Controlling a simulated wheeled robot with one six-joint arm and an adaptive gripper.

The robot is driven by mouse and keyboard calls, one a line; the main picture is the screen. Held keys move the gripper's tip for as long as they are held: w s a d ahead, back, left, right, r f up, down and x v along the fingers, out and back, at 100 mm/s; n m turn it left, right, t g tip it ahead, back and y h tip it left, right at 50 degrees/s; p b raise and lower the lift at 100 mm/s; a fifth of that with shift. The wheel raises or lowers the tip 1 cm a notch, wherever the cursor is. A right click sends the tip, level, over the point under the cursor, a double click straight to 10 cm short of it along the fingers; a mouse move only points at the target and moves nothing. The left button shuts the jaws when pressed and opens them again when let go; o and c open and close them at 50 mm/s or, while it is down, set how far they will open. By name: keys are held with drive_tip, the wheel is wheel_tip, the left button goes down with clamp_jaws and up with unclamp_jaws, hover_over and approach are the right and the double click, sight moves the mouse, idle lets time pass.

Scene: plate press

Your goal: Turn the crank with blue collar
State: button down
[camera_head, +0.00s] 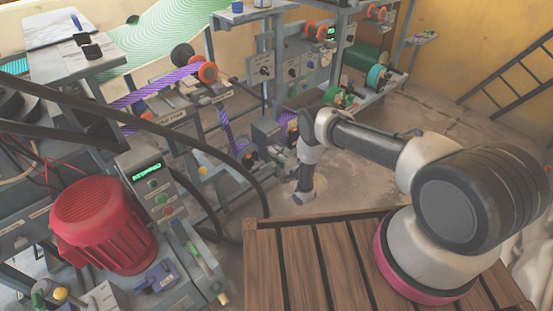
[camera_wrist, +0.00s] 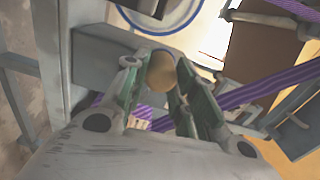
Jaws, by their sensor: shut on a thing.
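In the wrist view, the green-padded fingers of my gripper (camera_wrist: 160,82) are closed around a tan, round knob (camera_wrist: 161,68), one finger on each side. I take it to be the crank's handle. Just beyond it is a pale round face with a blue ring (camera_wrist: 190,17), cut off by the top edge. Whether this ring is the blue collar is not clear, and the crank's arm is not distinct. In the head view, my arm reaches to the machine frame near the middle; the gripper and crank cannot be clearly made out there.
Purple striped bands (camera_wrist: 270,86) run close beside my gripper; a similar band (camera_head: 170,82) crosses the frame in the head view. A red motor (camera_head: 103,222) and a control box with a green display (camera_head: 148,174) stand at left. Black cables (camera_head: 205,140) arch before the machine. Floor right of the frame is open.

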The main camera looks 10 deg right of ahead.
drive_tip(key=shift+w+d+r+m, duration=0.3)
drive_tip(key=shift+r+m, duration=0.2)
drive_tip(key=shift+m, duration=0.85)
drive_tip(key=shift+w+d+r+m, duration=0.2)
drive_tip(key=shift+d+r+m, duration=0.25)
drive_tip(key=shift+m, duration=0.85)
drive_tip(key=shift+w+d+r+m, duration=0.25)
drive_tip(key=shift+r+m, duration=0.3)
drive_tip(key=shift+m, duration=0.8)
drive_tip(key=shift+d, duration=0.1)
drive_tip(key=c, duration=1.1)
unclamp_jaws()
drive_tip(key=shift+c, duration=0.2)
drive_tip(key=v, duration=1.2)
